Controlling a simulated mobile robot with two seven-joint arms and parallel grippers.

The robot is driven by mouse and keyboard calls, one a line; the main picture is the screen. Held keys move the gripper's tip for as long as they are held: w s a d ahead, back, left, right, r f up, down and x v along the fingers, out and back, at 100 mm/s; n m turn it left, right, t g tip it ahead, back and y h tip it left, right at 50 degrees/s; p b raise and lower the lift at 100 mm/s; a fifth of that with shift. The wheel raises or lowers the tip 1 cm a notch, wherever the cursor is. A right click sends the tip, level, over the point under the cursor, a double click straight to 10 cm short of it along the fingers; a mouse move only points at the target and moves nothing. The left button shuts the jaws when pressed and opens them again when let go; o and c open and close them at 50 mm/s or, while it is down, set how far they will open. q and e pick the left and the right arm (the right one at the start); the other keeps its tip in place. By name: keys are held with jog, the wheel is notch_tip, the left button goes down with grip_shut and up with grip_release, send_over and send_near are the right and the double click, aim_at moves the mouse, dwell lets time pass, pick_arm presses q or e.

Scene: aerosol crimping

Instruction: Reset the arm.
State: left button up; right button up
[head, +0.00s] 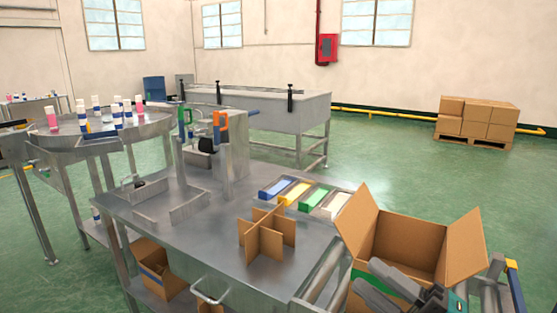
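My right gripper (365,274) comes in at the bottom right, in front of the open cardboard box (410,235). Its two grey fingers are apart, with nothing visible between them. Its wrist is cut off by the lower edge. My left gripper is not in view. The steel workbench (190,235) fills the middle of the view. The gripper covers part of the box's near side, and I cannot tell whether they touch.
A cardboard divider (265,240) stands on the bench, near blue, yellow, green and white trays (300,195). A crimping fixture with green and orange handles (215,140) stands behind. A round table (75,132) holds several cans. Stacked cartons (478,120) sit far right.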

jog(key=s+d+f+m+t+h+p, duration=0.1)
jog(key=d+f+m+h, duration=0.1)
jog(key=f+m+h, duration=0.6)
jog(key=d+f+m+t+h, duration=0.1)
jog(key=d+f+m+h, duration=0.3)
jog(key=f+m, duration=0.6)
jog(key=s+a+f+m+g+h, duration=0.2)
jog(key=s+f+m+g+h, duration=0.1)
jog(key=s+f, duration=0.6)
notch_tip(320, 180, down, 2)
jog(key=m+g, duration=0.1)
jog(key=m, duration=0.1)
jog(key=shift+a+f+m+g+p, duration=0.15)
jog(key=shift+a+m+g+p, duration=0.15)
jog(key=shift+a+m+g, duration=0.1)
jog(key=shift+s, duration=0.1)
